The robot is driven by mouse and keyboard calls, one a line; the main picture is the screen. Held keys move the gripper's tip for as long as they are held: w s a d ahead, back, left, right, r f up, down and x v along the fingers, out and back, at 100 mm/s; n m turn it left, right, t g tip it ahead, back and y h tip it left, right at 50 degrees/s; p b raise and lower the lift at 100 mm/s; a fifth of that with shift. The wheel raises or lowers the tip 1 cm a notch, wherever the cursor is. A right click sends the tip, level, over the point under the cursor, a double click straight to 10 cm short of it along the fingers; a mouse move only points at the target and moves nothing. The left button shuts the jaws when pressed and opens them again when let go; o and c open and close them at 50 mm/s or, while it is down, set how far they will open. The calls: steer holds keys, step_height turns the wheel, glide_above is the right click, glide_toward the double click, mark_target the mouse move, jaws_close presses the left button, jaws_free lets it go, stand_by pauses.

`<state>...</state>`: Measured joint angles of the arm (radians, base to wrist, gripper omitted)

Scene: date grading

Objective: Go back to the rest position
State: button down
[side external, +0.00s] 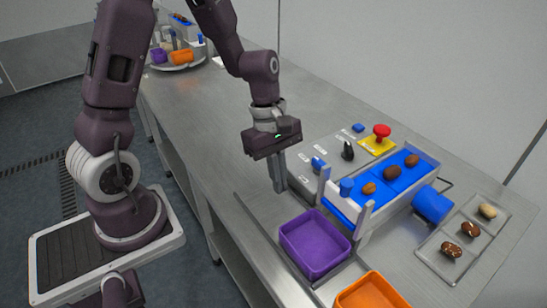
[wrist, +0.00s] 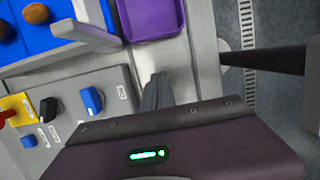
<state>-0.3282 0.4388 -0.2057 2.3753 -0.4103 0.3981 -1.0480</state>
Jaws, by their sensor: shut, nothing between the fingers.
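My gripper (side external: 278,188) is shut and empty, pointing down above the steel table beside the control panel. In the wrist view its closed fingers (wrist: 157,82) hang over bare metal near the panel edge. The control panel (side external: 310,178) has a blue knob (side external: 318,164), a black knob (side external: 347,150) and a red mushroom button (side external: 381,131) on a yellow plate. To the right of my gripper is a blue conveyor belt (side external: 400,186) carrying several dates.
A purple bin (side external: 315,243) stands close by at the belt's near end, with an orange bin (side external: 370,291) to its right. A clear tray (side external: 447,268) with dates lies at the far right. The steel table (side external: 212,110) is clear behind my gripper.

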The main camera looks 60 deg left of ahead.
steer(key=s+r+m+t+y, duration=0.1)
steer(key=s+r+m, duration=0.15)
steer(key=r, duration=0.35)
steer(key=s+r+m+t, duration=0.1)
steer(key=s+r+m, duration=0.1)
steer(key=r+m, duration=0.3)
steer(key=s+r+m+t+y, duration=0.1)
steer(key=s+r+m+t, duration=0.2)
steer(key=s+r+m, duration=0.4)
steer(key=s+m, duration=0.3)
steer(key=shift+a+r+t+y, duration=0.25)
steer(key=shift+a+t+y, duration=0.05)
steer(key=shift+y, duration=0.1)
